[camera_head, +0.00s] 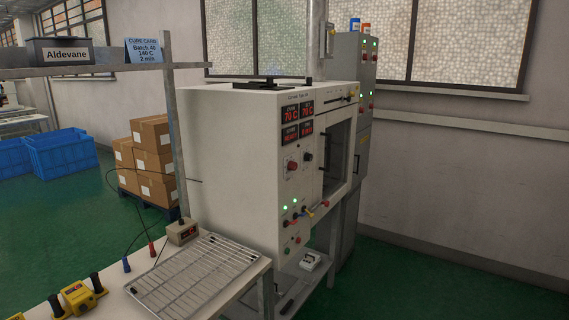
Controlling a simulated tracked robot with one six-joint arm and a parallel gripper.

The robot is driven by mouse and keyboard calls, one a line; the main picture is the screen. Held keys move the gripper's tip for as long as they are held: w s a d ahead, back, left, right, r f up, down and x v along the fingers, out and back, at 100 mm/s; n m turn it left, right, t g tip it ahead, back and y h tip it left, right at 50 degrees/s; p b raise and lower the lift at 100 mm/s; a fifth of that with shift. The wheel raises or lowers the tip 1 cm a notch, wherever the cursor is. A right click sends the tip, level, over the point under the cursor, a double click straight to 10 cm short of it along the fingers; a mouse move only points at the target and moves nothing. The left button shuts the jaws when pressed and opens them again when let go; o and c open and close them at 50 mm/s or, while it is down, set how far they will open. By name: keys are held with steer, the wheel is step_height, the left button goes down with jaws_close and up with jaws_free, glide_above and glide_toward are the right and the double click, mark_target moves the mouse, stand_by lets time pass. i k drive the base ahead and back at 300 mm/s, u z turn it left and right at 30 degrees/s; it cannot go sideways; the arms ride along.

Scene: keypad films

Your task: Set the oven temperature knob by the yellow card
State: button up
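A white oven (232,150) stands in the middle of the view, with its control panel facing right. Red displays (291,114) near its top show 70 C twice, with two smaller readouts below too small to read surely. A red knob (292,166) and a black knob (308,157) sit below the displays; I cannot tell which sets the temperature. A light blue cure card (144,51) on the shelf at upper left reads Batch 40, 140 C, 2 min. I see no yellow card. My gripper is not in view.
A bench with a wire rack (190,277), a small box with a red button (183,232) and a yellow device (78,297) fills the lower left. A grey cabinet (351,130) stands behind the oven. Cartons (152,132) and blue crates (68,152) stand at left. Green floor is clear at right.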

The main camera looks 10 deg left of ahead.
mark_target(293, 165)
steer(key=u, duration=0.35)
steer(key=i, duration=0.6)
steer(key=u, duration=0.95)
steer(key=i, duration=0.65)
steer(key=u, duration=0.35)
